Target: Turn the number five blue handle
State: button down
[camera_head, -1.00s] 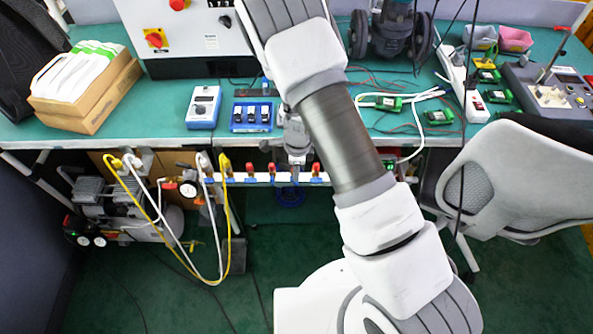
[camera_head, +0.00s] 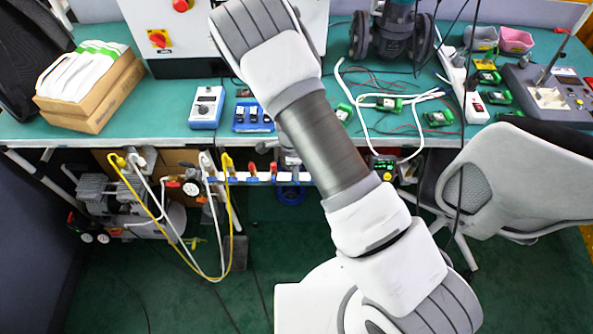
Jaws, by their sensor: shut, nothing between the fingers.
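A row of small valves with red tops and blue handles (camera_head: 252,180) sits on a white pipe under the front edge of the bench. The numbers on them are too small to read, so I cannot tell which is number five. My arm covers the right part of the row. My gripper (camera_head: 289,160) is partly hidden behind my arm, just above the right end of the visible valves. It is shut and empty. I cannot tell whether it touches a handle. A round blue wheel (camera_head: 291,195) hangs below the pipe near it.
Yellow and white hoses (camera_head: 228,240) loop below the pipe at the left, beside a compressor (camera_head: 95,190). A grey chair (camera_head: 500,190) stands at the right. The green bench (camera_head: 160,125) holds boxes and devices.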

aim_at(292, 177)
jog(key=shift+a+h+p, duration=0.45)
jog(key=shift+h+p, duration=0.55)
jog(key=shift+p, duration=0.05)
dwell(0.8)
jog(key=shift+a+f+h, duration=0.15)
jog(key=shift+a+h, duration=0.25)
jog(key=shift+h, duration=0.7)
dwell(0.6)
jog(key=shift+a+f+h+b, duration=0.1)
jog(key=shift+a+h+b, duration=0.2)
jog(key=shift+h+b, duration=0.45)
dwell(0.4)
jog(key=shift+a+f+b, duration=0.3)
jog(key=shift+a+b, duration=0.15)
jog(key=shift+b, duration=0.95)
jog(key=shift+r, duration=0.1)
jog(key=shift+r, duration=0.75)
jog(key=shift+a+r+p, duration=0.1)
jog(key=shift+r+p, duration=0.05)
jog(key=shift+p, duration=0.2)
